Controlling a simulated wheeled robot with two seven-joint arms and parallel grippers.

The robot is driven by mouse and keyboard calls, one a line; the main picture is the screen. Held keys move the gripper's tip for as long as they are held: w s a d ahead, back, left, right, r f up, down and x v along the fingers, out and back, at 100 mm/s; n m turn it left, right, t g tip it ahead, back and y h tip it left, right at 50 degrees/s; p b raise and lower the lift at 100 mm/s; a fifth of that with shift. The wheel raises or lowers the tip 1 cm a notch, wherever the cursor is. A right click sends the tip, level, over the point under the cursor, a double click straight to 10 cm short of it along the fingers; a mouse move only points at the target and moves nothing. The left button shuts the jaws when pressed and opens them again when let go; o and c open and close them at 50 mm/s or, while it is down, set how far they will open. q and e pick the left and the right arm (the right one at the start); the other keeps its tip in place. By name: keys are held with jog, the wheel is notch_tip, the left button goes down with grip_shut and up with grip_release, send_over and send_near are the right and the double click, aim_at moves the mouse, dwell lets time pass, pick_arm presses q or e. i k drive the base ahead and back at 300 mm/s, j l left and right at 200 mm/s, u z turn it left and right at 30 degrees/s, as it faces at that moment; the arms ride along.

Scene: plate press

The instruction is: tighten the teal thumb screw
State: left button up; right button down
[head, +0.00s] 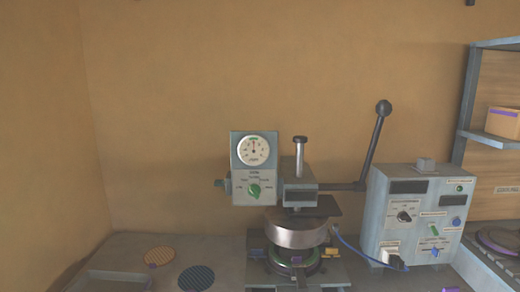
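A small teal piece (222,181), which looks like the thumb screw, sticks out from the left side of the press's grey gauge box (240,170). It is too small to tell how tight it is. The box carries a round white dial (253,150) and a green knob (254,190). The press (298,178) stands on the bench with its long lever (373,145) raised up to the right. Neither of my grippers is in view.
A grey control box (417,205) with a blue cable (358,252) stands right of the press. A shelf (495,138) with a yellow-orange box (504,122) is at far right.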

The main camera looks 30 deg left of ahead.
aim_at(218, 183)
jog(key=j+u, duration=0.3)
jog(key=j, duration=0.6)
jog(key=j+u, duration=0.25)
jog(key=j, duration=0.65)
